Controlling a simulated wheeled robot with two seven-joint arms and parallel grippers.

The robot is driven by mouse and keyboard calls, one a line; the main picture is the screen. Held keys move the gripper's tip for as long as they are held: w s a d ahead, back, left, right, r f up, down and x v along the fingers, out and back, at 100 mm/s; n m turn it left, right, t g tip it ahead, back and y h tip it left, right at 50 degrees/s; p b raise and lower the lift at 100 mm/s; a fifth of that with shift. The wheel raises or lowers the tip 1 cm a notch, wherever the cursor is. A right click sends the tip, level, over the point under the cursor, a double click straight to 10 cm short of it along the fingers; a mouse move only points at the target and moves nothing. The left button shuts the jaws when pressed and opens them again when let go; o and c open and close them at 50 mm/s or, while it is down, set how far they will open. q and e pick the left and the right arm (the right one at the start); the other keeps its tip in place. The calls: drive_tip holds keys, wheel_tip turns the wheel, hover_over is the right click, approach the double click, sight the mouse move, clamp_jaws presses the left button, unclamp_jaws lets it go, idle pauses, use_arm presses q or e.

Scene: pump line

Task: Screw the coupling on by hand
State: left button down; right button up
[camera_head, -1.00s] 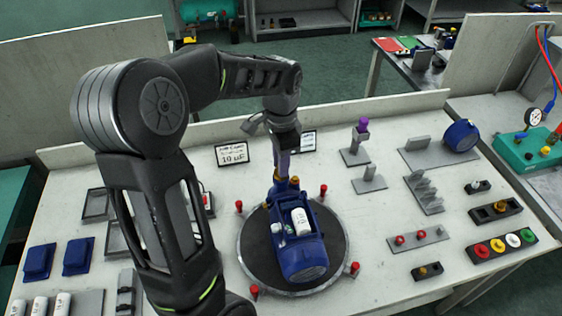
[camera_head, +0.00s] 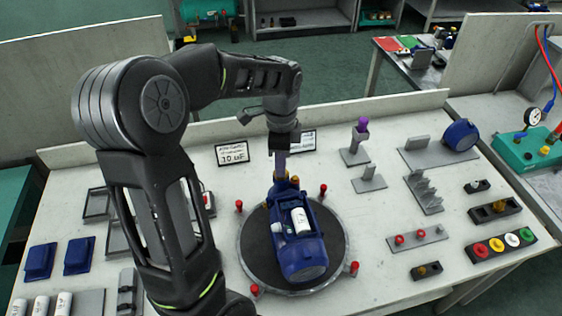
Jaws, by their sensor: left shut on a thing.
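A blue pump motor (camera_head: 303,258) lies on a round dark turntable (camera_head: 255,250) with a white cylinder (camera_head: 300,220) in its open top. A brass-coloured coupling (camera_head: 294,181) shows at the motor's far end. My left gripper (camera_head: 281,176) points down from above at that end and is shut on the coupling, which its fingers partly hide. How far the coupling sits on its thread cannot be told. My right gripper is not in view.
Red pegs (camera_head: 323,189) stand around the turntable. A sign reading 10 uF (camera_head: 231,153) stands behind it. Grey holders, a blue cover (camera_head: 460,135) and a row of coloured buttons (camera_head: 498,245) are on the right. Blue boxes (camera_head: 79,256) lie at the left.

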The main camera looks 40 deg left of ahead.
use_arm(q)
drive_tip(key=m, duration=0.3)
drive_tip(key=c, duration=1.4)
unclamp_jaws()
drive_tip(key=shift+o, duration=0.2)
drive_tip(key=shift+n, duration=1.5)
